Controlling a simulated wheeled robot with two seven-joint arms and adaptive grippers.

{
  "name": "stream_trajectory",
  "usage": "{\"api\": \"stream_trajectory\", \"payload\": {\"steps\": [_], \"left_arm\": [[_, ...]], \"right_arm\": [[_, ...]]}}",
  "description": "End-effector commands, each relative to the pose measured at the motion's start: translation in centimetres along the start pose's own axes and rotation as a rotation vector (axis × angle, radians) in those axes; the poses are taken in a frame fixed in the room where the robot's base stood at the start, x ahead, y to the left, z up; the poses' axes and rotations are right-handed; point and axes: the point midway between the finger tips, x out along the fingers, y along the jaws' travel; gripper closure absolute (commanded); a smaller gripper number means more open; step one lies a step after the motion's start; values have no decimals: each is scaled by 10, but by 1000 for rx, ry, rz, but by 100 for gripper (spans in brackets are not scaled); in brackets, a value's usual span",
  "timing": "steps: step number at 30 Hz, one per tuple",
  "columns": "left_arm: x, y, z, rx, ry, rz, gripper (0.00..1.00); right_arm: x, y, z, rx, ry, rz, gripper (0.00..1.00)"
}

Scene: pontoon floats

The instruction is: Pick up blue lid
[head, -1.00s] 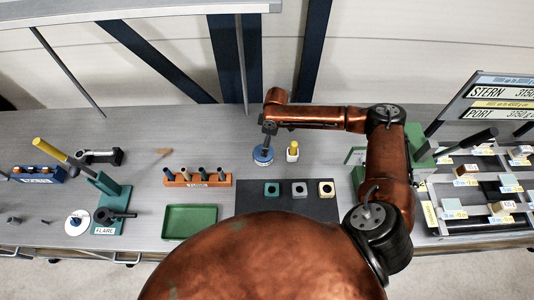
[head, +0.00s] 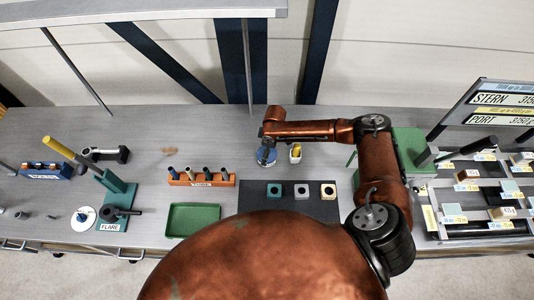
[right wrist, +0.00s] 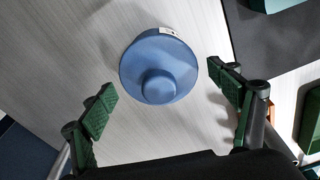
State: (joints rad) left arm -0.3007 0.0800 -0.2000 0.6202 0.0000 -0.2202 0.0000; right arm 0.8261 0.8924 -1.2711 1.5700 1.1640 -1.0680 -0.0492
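The blue lid (head: 266,158) sits on the grey bench near the middle, partly hidden under my right gripper (head: 268,142). In the right wrist view the blue lid (right wrist: 158,65) is a round disc with a raised knob and a small pale tag on its rim. My right gripper (right wrist: 162,83) is open, with its green-padded fingers on the left and right of the lid. Neither finger appears to touch it. My left gripper is not in view.
A white and yellow item (head: 295,153) stands close right of the lid. A dark mat (head: 290,207) with three blocks, an orange rack (head: 230,180) with several pegs and a green tray (head: 193,220) lie nearer.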

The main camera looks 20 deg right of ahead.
Motion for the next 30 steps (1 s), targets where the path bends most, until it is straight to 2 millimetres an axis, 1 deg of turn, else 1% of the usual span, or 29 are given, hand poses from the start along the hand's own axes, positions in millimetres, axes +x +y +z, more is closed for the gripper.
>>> {"api": "stream_trajectory", "payload": {"steps": [1,2,12,15,24,28,30], "left_arm": [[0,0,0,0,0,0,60],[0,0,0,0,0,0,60],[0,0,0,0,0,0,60],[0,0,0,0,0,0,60],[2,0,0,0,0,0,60],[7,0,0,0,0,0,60],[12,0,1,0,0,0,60]], "right_arm": [[0,0,0,0,0,0,23],[0,0,0,0,0,0,25],[0,0,0,0,0,0,48],[0,0,0,0,0,0,54],[-3,1,0,1,1,0,54],[-13,1,-1,0,2,1,54],[-23,1,-3,0,4,1,54]]}}
